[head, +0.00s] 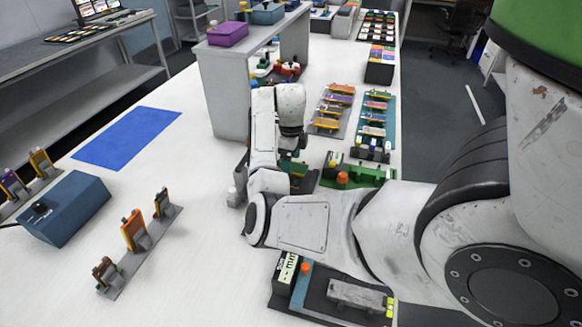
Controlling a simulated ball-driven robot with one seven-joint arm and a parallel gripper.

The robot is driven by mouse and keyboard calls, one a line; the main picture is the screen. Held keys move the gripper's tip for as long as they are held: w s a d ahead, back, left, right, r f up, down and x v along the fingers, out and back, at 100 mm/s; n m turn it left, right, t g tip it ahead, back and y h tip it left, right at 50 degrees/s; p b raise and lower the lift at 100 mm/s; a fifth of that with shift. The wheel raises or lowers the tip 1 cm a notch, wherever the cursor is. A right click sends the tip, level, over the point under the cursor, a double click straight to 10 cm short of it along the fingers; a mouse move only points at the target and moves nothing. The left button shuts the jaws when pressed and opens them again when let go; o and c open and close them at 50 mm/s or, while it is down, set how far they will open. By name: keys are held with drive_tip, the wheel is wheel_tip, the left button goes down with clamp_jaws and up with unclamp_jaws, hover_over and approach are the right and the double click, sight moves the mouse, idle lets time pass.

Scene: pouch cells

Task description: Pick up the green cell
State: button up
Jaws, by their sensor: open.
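My gripper (291,146) points down under the wrist of my arm, beyond my elbow, and is partly hidden. It is open, and I see nothing held in it. Small flat cells lie in rows on two racks to its right. The teal rack (391,122) bears several cells, and the one at its far end looks like a green cell (378,95). The grey rack (318,128) beside it bears orange and purplish cells. My gripper is left of both racks and apart from them. The cells are small here, so their colours are hard to tell.
A green fixture (377,175) with an orange knob stands near my gripper. A dark tester (330,303) sits at the front. A grey shelf (222,95) stands behind my arm. Bare table surrounds the blue mat (127,138).

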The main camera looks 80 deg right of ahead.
drive_tip(key=shift+f, duration=0.35)
drive_tip(key=shift+c, duration=0.2)
drive_tip(key=c, duration=1)
